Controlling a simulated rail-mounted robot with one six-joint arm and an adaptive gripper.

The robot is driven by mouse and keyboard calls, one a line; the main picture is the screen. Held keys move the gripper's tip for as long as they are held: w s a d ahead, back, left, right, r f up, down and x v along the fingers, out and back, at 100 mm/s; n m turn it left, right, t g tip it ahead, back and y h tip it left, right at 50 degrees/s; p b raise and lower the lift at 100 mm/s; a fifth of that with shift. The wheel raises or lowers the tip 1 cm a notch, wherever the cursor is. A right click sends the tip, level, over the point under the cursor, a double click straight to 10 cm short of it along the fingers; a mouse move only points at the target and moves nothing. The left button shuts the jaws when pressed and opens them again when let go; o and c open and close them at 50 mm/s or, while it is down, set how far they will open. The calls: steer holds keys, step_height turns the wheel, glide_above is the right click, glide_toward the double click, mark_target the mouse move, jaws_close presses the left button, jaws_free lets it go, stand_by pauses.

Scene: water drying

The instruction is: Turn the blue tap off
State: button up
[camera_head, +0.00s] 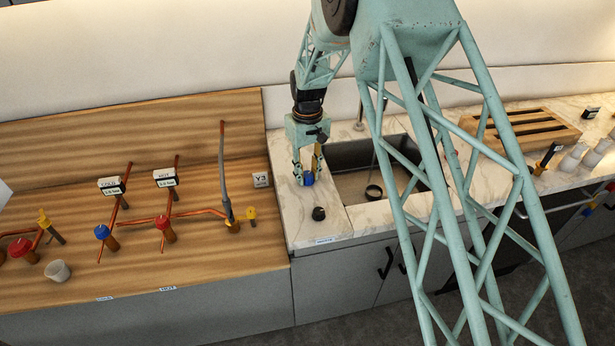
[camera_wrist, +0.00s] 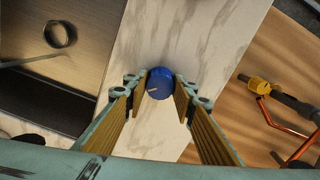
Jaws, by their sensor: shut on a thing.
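A round blue tap knob (camera_head: 308,178) stands on the marble counter just left of the sink. In the wrist view the blue knob (camera_wrist: 161,83) shows a small pale mark on its face. My gripper (camera_head: 306,174) points down over it, with one finger on each side. In the wrist view my gripper (camera_wrist: 162,86) has its fingertips closed against the knob. Another blue knob (camera_head: 102,231) sits on a copper pipe on the wooden worktop at the left, well apart from my gripper.
The sink (camera_head: 350,188) lies right of my gripper, with a dark ring (camera_head: 374,192) inside. A small black knob (camera_head: 319,213) stands on the counter in front. Copper pipes, red knobs (camera_head: 165,228) and a white cup (camera_head: 57,271) occupy the wooden worktop at left.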

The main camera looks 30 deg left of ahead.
mark_target(307, 174)
steer(key=n+b, duration=0.1)
steer(key=n, duration=0.4)
steer(key=shift+n+b, duration=0.5)
steer(key=shift+n, duration=2.3)
steer(key=o, duration=0.8)
steer(key=shift+o, duration=0.2)
steer(key=shift+r, duration=0.1)
step_height(307, 174, up, 12)
